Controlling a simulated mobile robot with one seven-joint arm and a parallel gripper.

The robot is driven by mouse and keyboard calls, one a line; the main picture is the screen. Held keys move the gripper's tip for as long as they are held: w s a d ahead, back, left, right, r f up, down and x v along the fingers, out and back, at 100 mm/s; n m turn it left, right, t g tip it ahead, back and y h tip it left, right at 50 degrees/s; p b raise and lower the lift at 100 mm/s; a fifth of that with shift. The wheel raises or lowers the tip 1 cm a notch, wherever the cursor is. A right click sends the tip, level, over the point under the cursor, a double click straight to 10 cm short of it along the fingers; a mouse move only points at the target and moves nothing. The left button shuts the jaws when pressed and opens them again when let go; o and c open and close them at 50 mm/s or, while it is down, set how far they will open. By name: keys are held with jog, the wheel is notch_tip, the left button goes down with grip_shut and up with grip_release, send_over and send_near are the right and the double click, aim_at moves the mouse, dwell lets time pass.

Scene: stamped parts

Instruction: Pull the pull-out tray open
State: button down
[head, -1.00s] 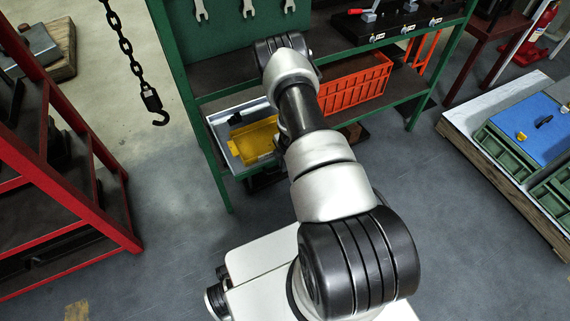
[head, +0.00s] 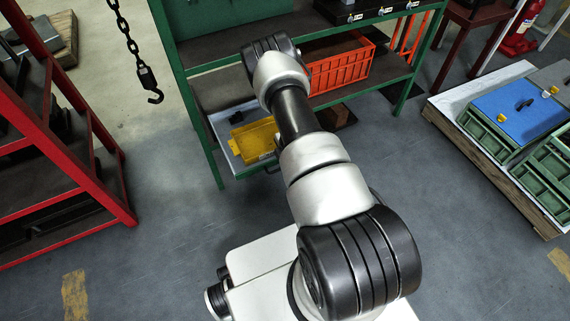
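The pull-out tray is a pale grey, shallow tray (head: 225,133) at the lower left of the green bench. It sticks out past the bench front towards me. A yellow bin (head: 252,141) sits in it, and a dark handle (head: 272,168) shows at its front edge. My arm reaches over the bench front and covers the tray's right part. My gripper is hidden behind my arm, so its hold on the handle does not show.
An orange crate (head: 338,70) stands on the bench's lower shelf (head: 390,72). A red rack (head: 62,170) is on the left, and a hook (head: 152,92) hangs on a chain. A pallet with green crates and a blue lid (head: 520,108) is on the right. The floor before the bench is clear.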

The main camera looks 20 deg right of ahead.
jog(key=shift+s, duration=0.2)
jog(key=c, duration=1.8)
grip_release()
jog(key=shift+c, duration=0.2)
jog(key=s+r+p, duration=0.3)
jog(key=r+p, duration=0.2)
jog(key=r, duration=1.2)
jog(key=shift+s, duration=0.2)
